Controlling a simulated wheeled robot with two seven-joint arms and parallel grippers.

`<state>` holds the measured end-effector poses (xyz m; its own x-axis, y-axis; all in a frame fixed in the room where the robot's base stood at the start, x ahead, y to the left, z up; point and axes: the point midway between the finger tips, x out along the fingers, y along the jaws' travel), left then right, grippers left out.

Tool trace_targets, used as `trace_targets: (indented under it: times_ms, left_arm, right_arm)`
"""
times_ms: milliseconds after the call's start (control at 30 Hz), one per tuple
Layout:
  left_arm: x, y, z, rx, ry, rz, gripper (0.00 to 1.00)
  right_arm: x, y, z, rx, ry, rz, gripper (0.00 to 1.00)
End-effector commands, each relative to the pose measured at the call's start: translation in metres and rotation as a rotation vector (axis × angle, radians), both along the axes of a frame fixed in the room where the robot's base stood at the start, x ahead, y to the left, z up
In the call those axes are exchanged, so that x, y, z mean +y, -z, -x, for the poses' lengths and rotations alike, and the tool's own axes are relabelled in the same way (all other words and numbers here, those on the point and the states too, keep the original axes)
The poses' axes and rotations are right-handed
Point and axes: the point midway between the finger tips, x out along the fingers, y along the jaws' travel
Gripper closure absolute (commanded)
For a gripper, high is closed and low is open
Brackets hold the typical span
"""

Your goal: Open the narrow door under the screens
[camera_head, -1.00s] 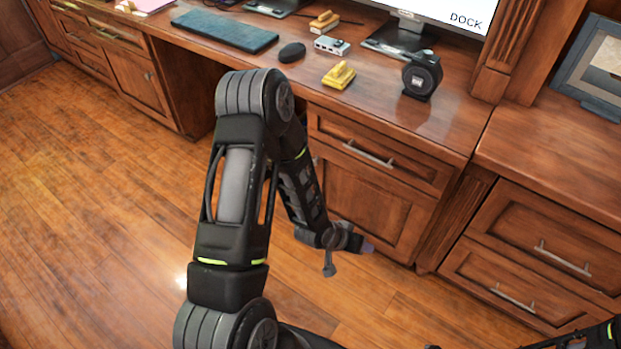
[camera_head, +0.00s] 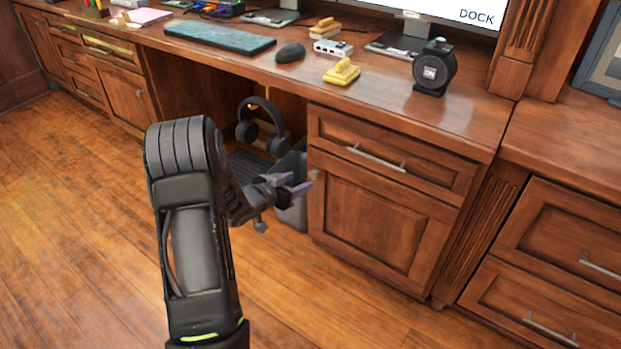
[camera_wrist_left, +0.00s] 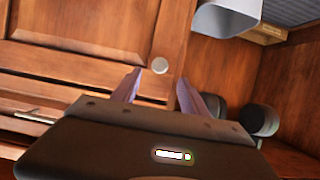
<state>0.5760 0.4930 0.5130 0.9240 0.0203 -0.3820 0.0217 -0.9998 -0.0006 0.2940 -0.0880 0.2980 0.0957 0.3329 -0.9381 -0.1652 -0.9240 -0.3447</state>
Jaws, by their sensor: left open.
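The narrow door (camera_head: 375,220) is a wood panel below a drawer, under the desktop, right of the knee space. It looks shut. Its round pale knob (camera_wrist_left: 160,65) shows in the left wrist view near the door's edge. My left gripper (camera_head: 302,184) is open at the door's left edge, beside the knob. In the left wrist view the two purple-grey fingers (camera_wrist_left: 157,82) stand on either side of the knob's line, with the knob just past their tips. I cannot tell whether they touch it. My right gripper is not in view.
The drawer (camera_head: 385,155) above has a bar handle. In the knee space are headphones (camera_head: 262,125) and a grey bin (camera_head: 291,212), close to my gripper. A mouse, yellow stapler (camera_head: 342,72) and black round device (camera_head: 434,68) stand on the desk. Floor in front is free.

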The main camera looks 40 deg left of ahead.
Motion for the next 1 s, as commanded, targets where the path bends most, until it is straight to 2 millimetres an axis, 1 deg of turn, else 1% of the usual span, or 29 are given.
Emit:
trace_targets:
  times_ms: [167,500,600,700,933,1000]
  left_arm:
    - [0.0,0.008,-0.013,0.001,0.001,-0.001,0.48]
    - [0.0,0.028,-0.06,0.0,0.001,0.0,0.48]
    - [0.001,0.029,-0.068,-0.001,0.001,0.0,0.48]
    - [0.001,0.03,-0.071,0.0,-0.001,0.002,0.48]
    - [0.001,0.03,-0.071,0.0,-0.001,0.002,0.48]
    - [0.001,0.03,-0.071,0.0,-0.001,0.002,0.54]
  right_arm:
    - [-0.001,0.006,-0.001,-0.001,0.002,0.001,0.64]
    - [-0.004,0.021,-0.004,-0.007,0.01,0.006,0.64]
    - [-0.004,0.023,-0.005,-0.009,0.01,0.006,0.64]
    - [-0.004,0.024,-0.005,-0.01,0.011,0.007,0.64]
    - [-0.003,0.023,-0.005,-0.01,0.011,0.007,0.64]
    - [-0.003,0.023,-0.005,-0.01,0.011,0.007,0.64]
